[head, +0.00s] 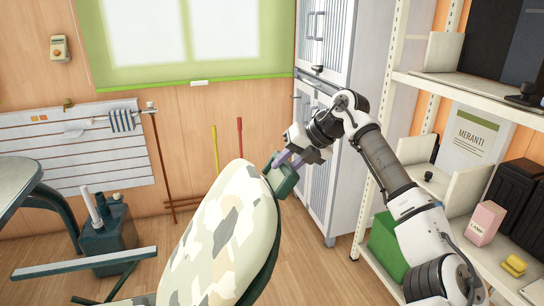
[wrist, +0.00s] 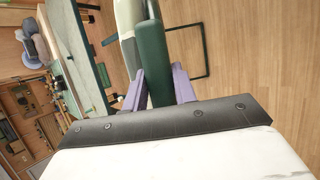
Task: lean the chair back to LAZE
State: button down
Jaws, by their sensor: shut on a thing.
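The chair's backrest (head: 222,235), padded in a cream, grey and tan patchwork pattern, stands tilted in the lower middle of the head view. A dark green block (head: 283,178) sits at its upper right edge. My gripper (head: 284,162) comes in from the right with purple fingers, closed on this green part. In the wrist view, my gripper's purple fingers (wrist: 158,88) lie on both sides of the green part (wrist: 152,50). Any LAZE marking is not visible.
A shelf unit (head: 440,77) with a green crate (head: 388,248), a pink carton (head: 486,222) and dark boxes stands at right. A grey cabinet (head: 325,110) stands behind my gripper. Some wooden floor (head: 330,275) is clear between chair and shelf.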

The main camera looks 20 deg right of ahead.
jog(key=shift+d+f, duration=0.3)
jog(key=shift+d, duration=0.35)
jog(key=c, duration=1.1)
grip_release()
jog(key=b+v, duration=0.1)
jog(key=v, duration=1.2)
jog(key=shift+s+d+r, duration=0.15)
jog(key=shift+d+r, duration=0.05)
jog(key=shift+d, duration=0.05)
